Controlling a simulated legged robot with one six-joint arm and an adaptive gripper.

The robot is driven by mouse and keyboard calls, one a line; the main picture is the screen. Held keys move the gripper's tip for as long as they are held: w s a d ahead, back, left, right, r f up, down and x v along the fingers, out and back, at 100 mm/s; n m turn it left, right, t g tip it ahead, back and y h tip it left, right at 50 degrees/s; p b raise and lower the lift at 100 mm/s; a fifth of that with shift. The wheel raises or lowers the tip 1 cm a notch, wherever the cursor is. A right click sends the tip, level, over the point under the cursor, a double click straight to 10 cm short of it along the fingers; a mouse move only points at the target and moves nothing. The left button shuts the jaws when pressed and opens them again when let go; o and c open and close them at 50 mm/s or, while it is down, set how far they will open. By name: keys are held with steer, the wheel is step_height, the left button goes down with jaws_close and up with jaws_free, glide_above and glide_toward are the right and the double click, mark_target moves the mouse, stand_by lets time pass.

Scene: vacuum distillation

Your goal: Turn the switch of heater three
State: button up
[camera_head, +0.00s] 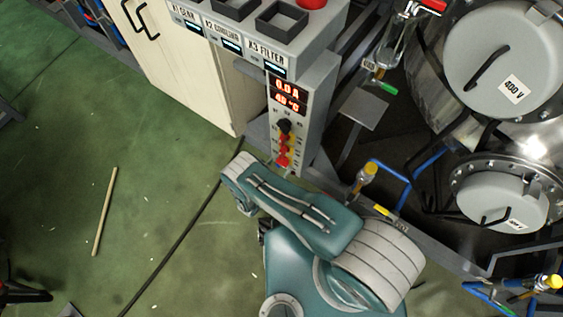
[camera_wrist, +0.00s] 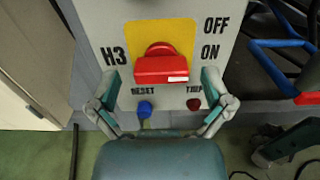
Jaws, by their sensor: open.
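The heater three switch (camera_wrist: 161,64) is a red knob on a yellow plate, with H3 printed at its left and OFF and ON at its right. Its grip bar lies about level, with a small white label at its right end. My gripper (camera_wrist: 162,84) is open in the wrist view, its two fingers spread to the left and right below the knob, apart from it. A blue reset button (camera_wrist: 144,109) and a dark red trip button (camera_wrist: 193,104) lie between the fingers. In the head view my arm reaches toward the lower control panel (camera_head: 318,100), and the gripper's fingers are hidden.
Red and yellow switches (camera_head: 284,148) run down the panel below a red display (camera_head: 288,91). A cream cabinet (camera_head: 185,65) stands at left. Large metal vessels (camera_head: 505,60) and blue pipes (camera_head: 392,178) crowd the right. A wooden stick (camera_head: 104,211) lies on the open green floor.

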steer(key=shift+w+d, duration=0.45)
steer(key=shift+w, duration=0.1)
steer(key=c, duration=1.1)
